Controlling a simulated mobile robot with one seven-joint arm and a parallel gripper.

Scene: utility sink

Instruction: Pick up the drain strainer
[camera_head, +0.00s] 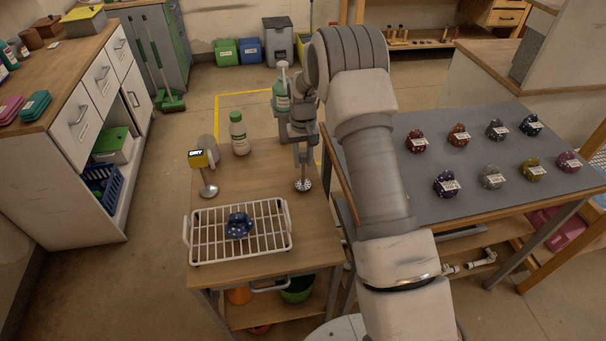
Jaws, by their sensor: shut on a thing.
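The drain strainer (303,185) is a small, pale metallic round piece with dark openings. It shows at the lower end of my gripper (303,173), over the right part of the wooden table top. My gripper points down, its narrow fingers shut on the strainer. Whether the strainer touches the table or hangs just above it, I cannot tell. The upper part of the strainer is hidden by the fingers.
A white wire rack (215,255) with a blue speckled item (239,225) stands at the table's front. A grey-topped table (470,150) with several speckled items is at right.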

